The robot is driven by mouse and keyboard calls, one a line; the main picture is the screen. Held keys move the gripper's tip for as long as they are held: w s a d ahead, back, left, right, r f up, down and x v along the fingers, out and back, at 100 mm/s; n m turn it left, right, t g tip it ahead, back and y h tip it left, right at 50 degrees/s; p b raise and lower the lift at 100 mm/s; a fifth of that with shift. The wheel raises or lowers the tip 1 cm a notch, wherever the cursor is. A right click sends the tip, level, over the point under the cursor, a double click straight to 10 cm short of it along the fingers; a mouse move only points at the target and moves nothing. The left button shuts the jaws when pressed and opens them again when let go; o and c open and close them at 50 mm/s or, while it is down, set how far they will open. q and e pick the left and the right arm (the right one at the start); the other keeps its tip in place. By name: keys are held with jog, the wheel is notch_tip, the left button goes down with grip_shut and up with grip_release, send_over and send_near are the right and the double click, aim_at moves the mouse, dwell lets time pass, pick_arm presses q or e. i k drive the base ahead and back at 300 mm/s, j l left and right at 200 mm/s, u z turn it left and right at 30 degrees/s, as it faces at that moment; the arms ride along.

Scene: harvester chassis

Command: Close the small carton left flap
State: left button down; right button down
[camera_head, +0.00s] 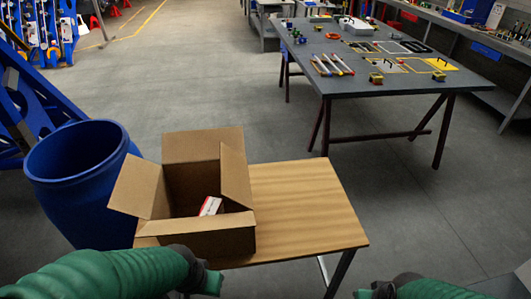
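A small brown carton (221,241) stands open on the left part of a wooden table. Its left flap (139,187) is open and leans outward to the left, over the table's edge. The back flap (203,146) stands up, the right flap (235,178) stands tilted, and the front flap (195,224) lies roughly level. A white and red box (210,206) is inside the carton. My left gripper (209,279) is in front of the carton, low in the view and apart from the left flap. My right gripper (374,291) is at the bottom edge, away from the carton. The fingers of both are unclear.
The wooden table (305,208) is bare to the right of the carton. A blue barrel (80,178) stands close behind and left of the carton, near the left flap. A grey workbench (375,70) with tools stands farther back, with open floor between.

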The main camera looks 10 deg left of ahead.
aim_at(235, 180)
jog(key=i+l+z, duration=0.15)
jog(key=z, duration=0.3)
jog(key=i+l+z, duration=0.1)
jog(key=z, duration=0.35)
jog(key=i+u, duration=0.3)
jog(key=i+l+u, duration=0.15)
jog(key=u, duration=0.2)
jog(key=i, duration=0.15)
